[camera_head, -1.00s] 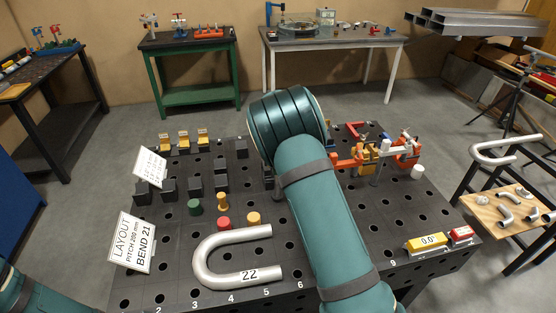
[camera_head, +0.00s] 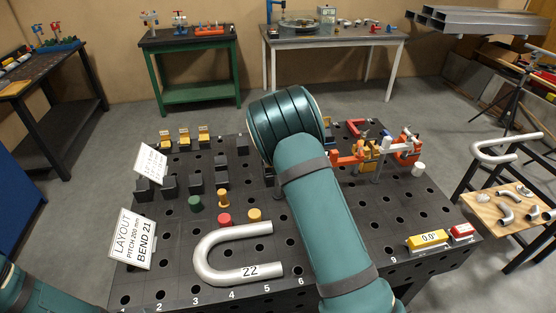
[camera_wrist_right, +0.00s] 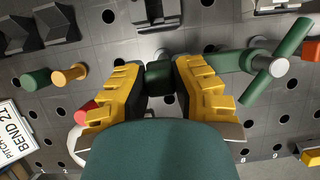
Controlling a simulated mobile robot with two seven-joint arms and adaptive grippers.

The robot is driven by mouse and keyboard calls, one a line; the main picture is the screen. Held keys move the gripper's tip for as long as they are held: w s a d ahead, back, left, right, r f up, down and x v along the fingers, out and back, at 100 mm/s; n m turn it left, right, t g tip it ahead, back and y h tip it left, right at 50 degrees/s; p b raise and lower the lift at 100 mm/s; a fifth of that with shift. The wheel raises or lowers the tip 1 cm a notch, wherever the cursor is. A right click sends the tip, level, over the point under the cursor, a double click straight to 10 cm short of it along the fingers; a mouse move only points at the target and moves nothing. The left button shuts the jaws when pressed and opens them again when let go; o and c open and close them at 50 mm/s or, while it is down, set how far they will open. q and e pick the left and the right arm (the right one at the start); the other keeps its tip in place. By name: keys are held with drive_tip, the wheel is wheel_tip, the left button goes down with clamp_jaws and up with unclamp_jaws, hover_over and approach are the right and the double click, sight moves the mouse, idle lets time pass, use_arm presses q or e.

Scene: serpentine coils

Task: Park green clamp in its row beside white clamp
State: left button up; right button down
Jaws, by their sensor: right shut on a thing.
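In the right wrist view my right gripper (camera_wrist_right: 160,82) has its yellow fingers shut on the dark body of the green clamp (camera_wrist_right: 232,61). The clamp's green arm reaches right from the fingers to a grey round end and a slanted green bar. Dark table surface with holes shows below it. In the head view my own right arm hides the gripper. A pale object at the top right of the wrist view (camera_wrist_right: 270,6) may be the white clamp, but it is cut off. My left gripper is out of view; only part of that arm shows at lower left.
Orange clamps (camera_head: 348,158) stand at the table's right rear. A bent tube (camera_head: 208,263) lies in front, with green (camera_head: 194,204), red (camera_head: 224,220) and yellow (camera_head: 254,214) pegs behind it. Black blocks stand left. Layout cards are at the left edge. The right front surface is mostly clear.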

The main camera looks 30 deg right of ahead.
drive_tip(key=shift+d, duration=0.25)
drive_tip(key=c, duration=0.8)
unclamp_jaws()
drive_tip(key=shift+c, duration=0.2)
drive_tip(key=shift+d, duration=0.1)
drive_tip(key=shift+s, duration=0.1)
drive_tip(key=shift+r, duration=0.25)
drive_tip(key=v, duration=1.1)
drive_tip(key=shift+r, duration=0.2)
drive_tip(key=shift+s, duration=0.15)
